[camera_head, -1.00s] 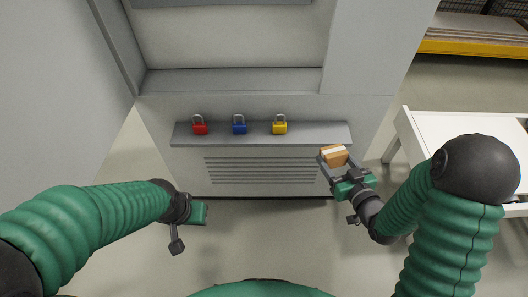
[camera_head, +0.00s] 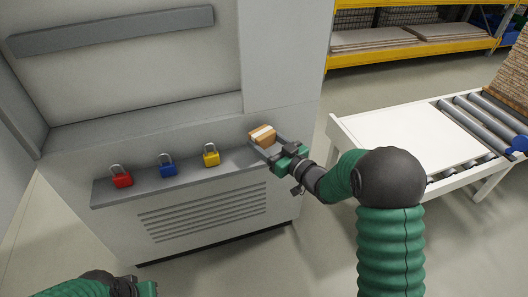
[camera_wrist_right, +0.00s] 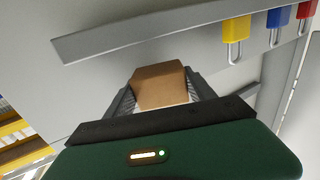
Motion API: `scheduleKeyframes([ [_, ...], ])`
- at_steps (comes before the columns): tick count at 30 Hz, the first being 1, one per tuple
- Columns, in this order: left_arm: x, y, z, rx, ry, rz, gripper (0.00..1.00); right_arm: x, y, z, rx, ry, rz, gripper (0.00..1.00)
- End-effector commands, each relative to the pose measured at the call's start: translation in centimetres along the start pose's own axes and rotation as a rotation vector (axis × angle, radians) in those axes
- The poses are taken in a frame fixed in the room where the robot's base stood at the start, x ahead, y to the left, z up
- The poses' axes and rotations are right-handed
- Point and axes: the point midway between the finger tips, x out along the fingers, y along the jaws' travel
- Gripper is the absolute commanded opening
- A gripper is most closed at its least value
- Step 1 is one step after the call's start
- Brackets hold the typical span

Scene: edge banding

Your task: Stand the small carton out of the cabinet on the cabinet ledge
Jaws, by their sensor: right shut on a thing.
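The small carton (camera_head: 262,135) is brown with a pale strip across it. My right gripper (camera_head: 268,143) is shut on it and holds it at the right end of the cabinet ledge (camera_head: 133,187). The carton also shows between the fingers in the right wrist view (camera_wrist_right: 161,86). I cannot tell whether it touches the ledge. The grey cabinet (camera_head: 285,85) stands behind, its recess empty where I see it. My left gripper (camera_head: 140,288) is at the bottom edge of the head view, partly cut off, and its fingers cannot be made out.
A red padlock (camera_head: 121,179), a blue padlock (camera_head: 168,168) and a yellow padlock (camera_head: 211,157) stand in a row on the ledge. The ledge between the yellow padlock and the carton is clear. A white table (camera_head: 405,135) with rollers stands to the right.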

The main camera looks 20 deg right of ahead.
Motion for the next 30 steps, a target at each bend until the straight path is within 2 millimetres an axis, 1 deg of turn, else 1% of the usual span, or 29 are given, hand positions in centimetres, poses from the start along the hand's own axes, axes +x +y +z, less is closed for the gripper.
scheduleKeyframes([
  [2, 0.4, 0.0, 0.1, 0.000, 0.000, 0.000, 0.36, 0.7, 0.5, 0.2, -0.003, 0.002, 0.000, 0.16],
  [6, 2.5, 0.0, 0.6, 0.000, 0.000, 0.000, 0.36, 0.8, 0.5, 3.4, 0.001, -0.002, 0.000, 0.16],
  [7, 2.7, 0.0, 0.7, 0.000, 0.000, 0.000, 0.36, 0.8, 0.5, 3.7, 0.000, -0.001, 0.000, 0.16],
  [14, 2.4, 0.0, 0.6, 0.000, 0.000, 0.000, 0.36, 0.7, 0.5, 3.5, -0.001, 0.001, 0.000, 0.16],
  [20, 2.8, 0.0, 0.7, 0.000, 0.000, 0.000, 0.36, 0.7, 0.5, 4.1, 0.000, 0.000, 0.000, 0.16],
  [21, 2.7, 0.0, 0.6, 0.000, 0.000, 0.000, 0.36, 0.7, 0.5, 4.0, -0.001, 0.000, 0.000, 0.67],
  [25, 2.7, 0.0, 0.6, 0.000, 0.000, 0.000, 0.36, 0.7, 0.5, 4.0, -0.001, 0.000, 0.000, 0.84],
  [30, 2.7, 0.0, 0.6, 0.000, 0.000, 0.000, 0.36, 0.7, 0.5, 4.0, -0.001, 0.000, 0.000, 0.85],
])
